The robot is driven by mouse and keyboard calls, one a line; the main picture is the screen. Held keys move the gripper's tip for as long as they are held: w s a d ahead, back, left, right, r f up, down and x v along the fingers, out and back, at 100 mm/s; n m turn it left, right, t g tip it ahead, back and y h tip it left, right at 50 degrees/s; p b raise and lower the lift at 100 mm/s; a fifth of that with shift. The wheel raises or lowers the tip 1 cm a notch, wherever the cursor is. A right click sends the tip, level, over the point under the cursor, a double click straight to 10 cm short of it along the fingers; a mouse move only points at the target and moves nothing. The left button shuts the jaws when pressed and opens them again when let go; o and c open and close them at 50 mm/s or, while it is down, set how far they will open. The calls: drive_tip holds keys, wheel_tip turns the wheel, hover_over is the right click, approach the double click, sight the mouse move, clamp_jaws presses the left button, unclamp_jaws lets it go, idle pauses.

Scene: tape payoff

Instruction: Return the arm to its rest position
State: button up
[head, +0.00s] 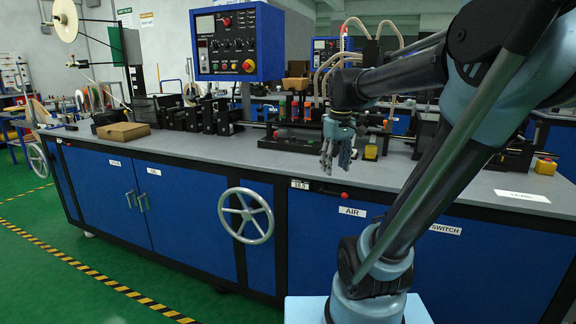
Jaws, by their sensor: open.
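My arm rises from its base at the lower right, folds at an elbow near the top right, and reaches back left over the machine's worktop. My gripper (336,168) hangs from its end, fingers pointing down, above the front part of the grey worktop (220,160). Its fingers are apart and nothing shows between them. The exact gap to the worktop is hard to tell. My arm hides part of the worktop and of the machinery behind it on the right.
A blue control panel (237,42) with knobs and buttons stands above the bench. A handwheel (246,215) sticks out from the blue cabinet front. A cardboard box (123,131) lies on the left worktop, below a tape reel (65,20). Green floor (60,290) is clear at the lower left.

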drive_tip(key=s+d+f+m, duration=0.2)
drive_tip(key=s+f, duration=0.5)
drive_tip(key=f, duration=0.1)
drive_tip(key=s+d+f+m+t, duration=0.1)
drive_tip(key=s+f+m, duration=0.1)
drive_tip(key=s+f, duration=0.6)
drive_tip(key=shift+s+d+f+m, duration=0.3)
drive_tip(key=shift+d+f+m, duration=0.1)
drive_tip(key=shift+f, duration=0.15)
drive_tip(key=shift+w+f, duration=0.2)
drive_tip(key=shift+w, duration=0.25)
